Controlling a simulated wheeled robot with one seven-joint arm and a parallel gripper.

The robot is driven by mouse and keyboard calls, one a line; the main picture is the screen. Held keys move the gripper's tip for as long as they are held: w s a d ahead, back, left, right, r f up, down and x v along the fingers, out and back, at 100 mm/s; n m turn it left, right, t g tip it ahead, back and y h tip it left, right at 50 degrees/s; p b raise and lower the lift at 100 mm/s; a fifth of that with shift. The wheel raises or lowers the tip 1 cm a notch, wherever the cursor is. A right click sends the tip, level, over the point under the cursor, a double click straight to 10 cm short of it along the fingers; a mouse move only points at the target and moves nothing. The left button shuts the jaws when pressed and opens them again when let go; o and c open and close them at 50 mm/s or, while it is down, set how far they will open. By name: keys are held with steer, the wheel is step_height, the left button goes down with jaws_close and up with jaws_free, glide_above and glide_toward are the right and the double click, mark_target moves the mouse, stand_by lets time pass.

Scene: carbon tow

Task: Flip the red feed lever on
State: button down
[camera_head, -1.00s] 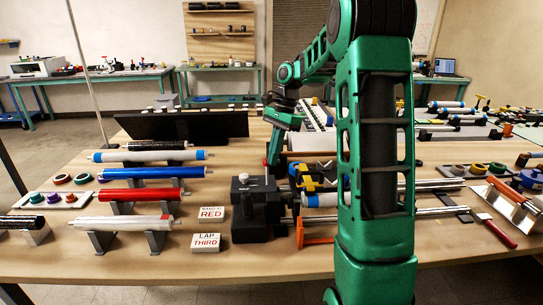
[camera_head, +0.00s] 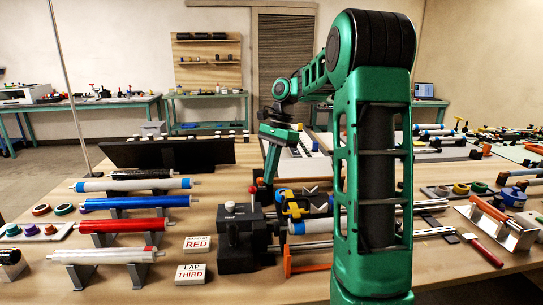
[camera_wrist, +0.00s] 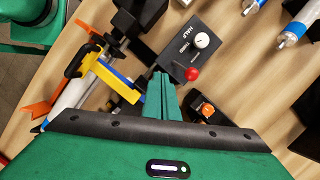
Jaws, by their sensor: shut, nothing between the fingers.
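The red feed lever shows as a red ball knob (camera_wrist: 192,74) at the edge of a dark box (camera_wrist: 178,50) in the wrist view. In the head view the red knob (camera_head: 253,189) is small, by the black box (camera_head: 235,250). My gripper (camera_wrist: 161,76) is shut and empty, its green fingers pointing at the box. The fingertips look just left of the red knob, with a small gap; whether they touch is unclear. My gripper (camera_head: 268,182) also shows in the head view, just above and right of the knob.
A white dial (camera_wrist: 202,40) with printed labels sits on the dark box. A yellow and blue clamp-like part (camera_wrist: 92,60) lies left of my fingers, and an orange-topped black part (camera_wrist: 207,110) lies right. Coloured rollers (camera_head: 125,203) and signs reading RED (camera_head: 197,244) and LAP THIRD (camera_head: 191,273) stand left.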

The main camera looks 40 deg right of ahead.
steer(key=v, duration=0.7)
steer(key=shift+w, duration=0.15)
stand_by(0.6)
